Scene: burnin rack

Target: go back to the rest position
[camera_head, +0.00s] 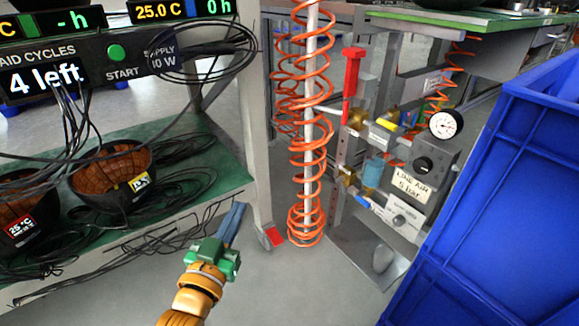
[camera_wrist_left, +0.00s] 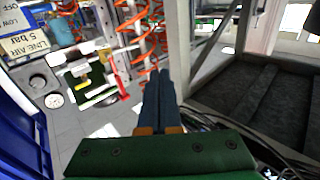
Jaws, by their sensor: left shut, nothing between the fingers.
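My left gripper (camera_head: 233,222) shows at the bottom of the head view, with an orange wrist, a green body and blue fingers. Its fingers are together with nothing between them, above the grey floor beside the rack's front leg. In the left wrist view the blue fingers (camera_wrist_left: 158,92) point away from the green body, closed side by side. My right gripper is not in view.
A burn-in rack (camera_head: 258,150) with dark bowls (camera_head: 110,170) and loose black cables is at left. An orange coiled hose (camera_head: 308,130) hangs beside an air-line panel (camera_head: 405,165) with a gauge (camera_head: 446,124). A blue crate (camera_head: 500,210) fills the right.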

